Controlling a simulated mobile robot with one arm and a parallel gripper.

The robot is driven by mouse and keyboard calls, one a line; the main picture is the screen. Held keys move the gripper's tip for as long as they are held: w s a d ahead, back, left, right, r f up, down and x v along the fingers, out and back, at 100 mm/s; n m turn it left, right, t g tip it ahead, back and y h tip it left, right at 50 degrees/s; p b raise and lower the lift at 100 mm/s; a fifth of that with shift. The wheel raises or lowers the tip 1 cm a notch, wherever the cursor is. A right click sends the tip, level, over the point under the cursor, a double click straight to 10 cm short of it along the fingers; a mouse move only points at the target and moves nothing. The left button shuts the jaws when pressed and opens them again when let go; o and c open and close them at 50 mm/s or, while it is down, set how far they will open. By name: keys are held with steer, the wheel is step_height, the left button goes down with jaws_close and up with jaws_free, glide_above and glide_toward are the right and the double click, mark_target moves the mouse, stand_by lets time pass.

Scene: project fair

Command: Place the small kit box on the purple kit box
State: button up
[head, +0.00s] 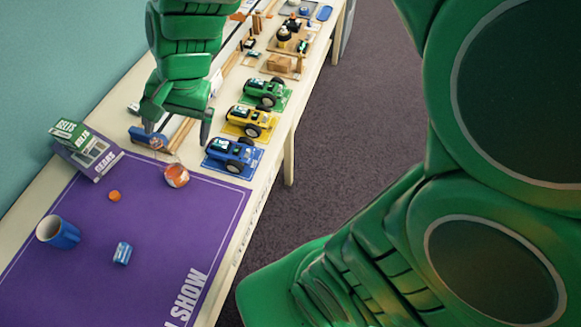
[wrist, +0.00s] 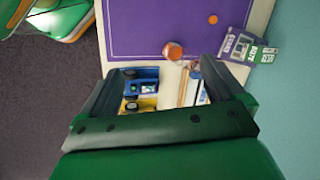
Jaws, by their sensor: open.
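The purple kit box (head: 92,160), marked GEARS, stands at the far left corner of the purple mat. The small green-and-white kit box (head: 68,131), marked BELTS, overlaps its far side; I cannot tell whether it rests on it or stands behind it. In the wrist view the purple box (wrist: 237,44) and the small box (wrist: 264,54) show side by side at the upper right. My gripper (head: 177,124) points down over the table, right of both boxes and apart from them. Its jaws (wrist: 172,82) are open, with nothing held between them.
Blue (head: 230,155), yellow (head: 248,121) and green (head: 266,91) toy cars line the right edge. A wall rises at left.

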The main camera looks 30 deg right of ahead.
steer(key=s+d+n+g+h, duration=0.2)
steer(key=s+d+n+h, duration=0.2)
steer(key=s+d, duration=1.1)
steer(key=s+n, duration=0.1)
steer(key=s, duration=0.2)
steer(key=shift+s+d+n, duration=0.2)
steer(key=shift+d+n, duration=0.15)
steer(key=shift+n, duration=0.05)
